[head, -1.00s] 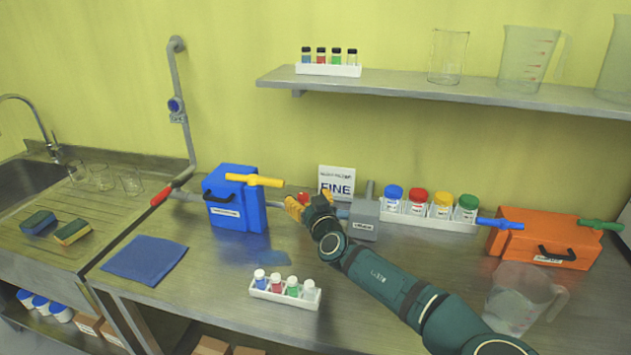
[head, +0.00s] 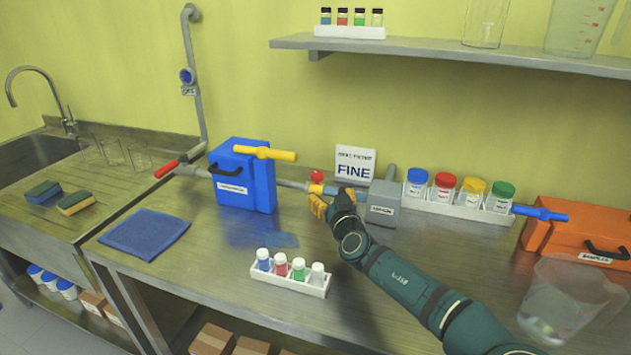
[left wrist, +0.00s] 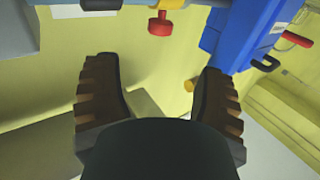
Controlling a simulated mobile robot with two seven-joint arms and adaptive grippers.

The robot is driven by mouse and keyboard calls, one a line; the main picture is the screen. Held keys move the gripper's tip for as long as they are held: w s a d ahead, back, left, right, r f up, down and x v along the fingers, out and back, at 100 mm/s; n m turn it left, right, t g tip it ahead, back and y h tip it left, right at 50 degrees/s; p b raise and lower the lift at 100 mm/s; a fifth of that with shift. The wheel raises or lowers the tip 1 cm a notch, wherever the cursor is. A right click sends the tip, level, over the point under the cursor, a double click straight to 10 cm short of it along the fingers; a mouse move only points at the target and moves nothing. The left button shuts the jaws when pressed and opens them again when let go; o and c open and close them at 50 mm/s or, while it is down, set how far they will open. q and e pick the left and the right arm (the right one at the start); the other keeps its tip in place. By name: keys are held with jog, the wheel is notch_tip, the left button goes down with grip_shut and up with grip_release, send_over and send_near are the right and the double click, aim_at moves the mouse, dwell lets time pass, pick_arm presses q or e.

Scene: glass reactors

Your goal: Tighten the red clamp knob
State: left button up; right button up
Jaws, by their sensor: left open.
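The red clamp knob (head: 317,176) is on a grey rod along the back of the bench, between the blue box (head: 243,180) and the grey block (head: 384,204). In the left wrist view the knob (left wrist: 160,23) hangs at the top, beyond the two fingers, beside a yellow part (left wrist: 166,4). My left gripper (head: 321,205) is open, its orange-brown fingertips in front of and below the knob, apart from it. Its spread fingers also show in the left wrist view (left wrist: 158,95), with nothing between them. My right gripper is not in view.
A FINE sign (head: 355,163) stands behind the rod. A jar rack (head: 455,213) and orange box (head: 578,228) are to the right. A small vial rack (head: 290,280) and clear jug (head: 572,300) stand in front. A blue cloth (head: 146,233) lies left.

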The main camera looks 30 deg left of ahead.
aim_at(317, 176)
pick_arm(q)
jog(key=b+x, duration=0.1)
jog(key=x, duration=1.3)
jog(key=shift+w+f, duration=0.1)
